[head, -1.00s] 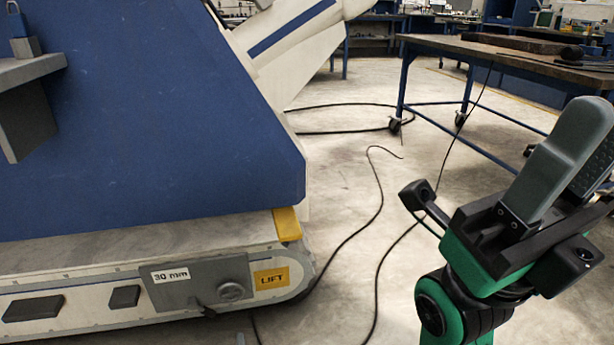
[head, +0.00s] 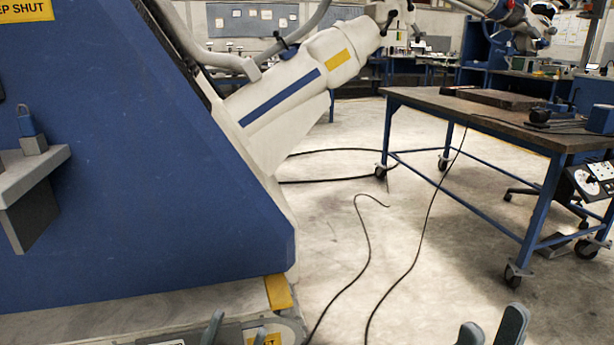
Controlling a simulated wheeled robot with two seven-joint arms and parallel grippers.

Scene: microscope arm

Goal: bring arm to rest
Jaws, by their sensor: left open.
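A large white jointed arm (head: 300,80) with a blue stripe and a yellow label rises from behind a blue slanted housing (head: 150,200) toward the upper middle. Its upper end runs up to the top edge, where a smaller joint shows. My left gripper (head: 238,333) shows only as fingertips at the bottom edge, in front of the machine's base. They are apart and hold nothing visible. My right gripper (head: 491,332) shows only as fingertips at the bottom right, over the floor. They are apart with nothing visible between them. Both grippers are well away from the white arm.
A blue padlock-like piece (head: 27,120) sits on a grey ledge (head: 40,168) at the left. A yellow sign (head: 25,10) is at top left. A wheeled workbench (head: 480,112) stands at right. Black cables (head: 365,245) lie on the otherwise open floor.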

